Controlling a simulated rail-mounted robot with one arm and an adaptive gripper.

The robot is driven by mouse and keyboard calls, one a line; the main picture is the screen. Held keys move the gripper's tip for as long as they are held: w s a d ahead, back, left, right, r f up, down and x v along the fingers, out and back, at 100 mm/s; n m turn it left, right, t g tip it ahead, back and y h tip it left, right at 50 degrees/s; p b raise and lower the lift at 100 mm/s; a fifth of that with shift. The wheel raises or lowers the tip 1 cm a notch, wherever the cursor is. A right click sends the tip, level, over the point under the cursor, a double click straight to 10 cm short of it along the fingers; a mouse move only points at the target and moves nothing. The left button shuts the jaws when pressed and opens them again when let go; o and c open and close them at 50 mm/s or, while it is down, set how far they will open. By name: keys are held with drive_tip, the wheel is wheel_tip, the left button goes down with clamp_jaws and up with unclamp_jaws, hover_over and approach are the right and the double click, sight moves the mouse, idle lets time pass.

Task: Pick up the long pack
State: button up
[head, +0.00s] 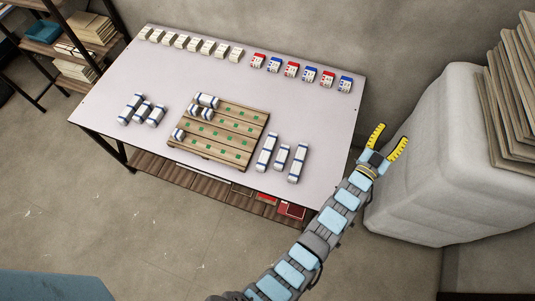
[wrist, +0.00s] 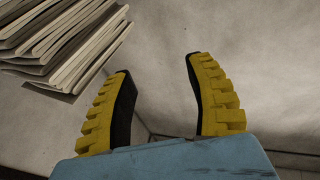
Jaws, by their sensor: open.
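Three blue-and-white packs lie in a group on the table right of the pallet in the head view. Two look longer, a left long pack (head: 265,152) and a right long pack (head: 298,163), with a shorter pack (head: 282,157) between them. A wooden pallet (head: 238,128) with green marks carries several packs at its left side. My gripper (head: 391,136) is open and empty, off the table's right edge near a pale padded block. In the wrist view my gripper (wrist: 160,88) shows two yellow fingers spread apart with nothing between them. No pack shows in the wrist view.
The table (head: 330,120) has more packs (head: 142,109) left of the pallet. A row of white boxes (head: 195,44) and red and blue boxes (head: 291,69) lines the back. The padded block (head: 440,150) carries stacked sheets (head: 513,95) at right. A shelf (head: 70,45) stands at left.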

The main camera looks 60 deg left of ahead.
drive_tip(key=w+a+f+n+g+h+b, duration=0.15)
drive_tip(key=a+f+g+b, duration=0.35)
drive_tip(key=a+f, duration=0.75)
drive_tip(key=s+a+f+g+h+b, duration=0.1)
drive_tip(key=s+a+f+g+b, duration=0.15)
drive_tip(key=a, duration=0.25)
drive_tip(key=s+a+f+g+h+b, duration=0.1)
drive_tip(key=s+a+f+g, duration=0.15)
drive_tip(key=a, duration=0.35)
drive_tip(key=n+g+h+b, duration=0.2)
drive_tip(key=g+h+b, duration=0.45)
drive_tip(key=g, duration=0.25)
approach(267, 148)
drive_tip(key=shift+y, duration=0.4)
drive_tip(key=f, duration=0.1)
drive_tip(key=f+b, duration=0.1)
drive_tip(key=f, duration=0.1)
drive_tip(key=f+b, duration=0.1)
drive_tip(key=f, duration=0.1)
drive_tip(key=shift+s+d+f, duration=0.15)
drive_tip(key=shift+d, duration=0.25)
drive_tip(key=shift+f, duration=0.2)
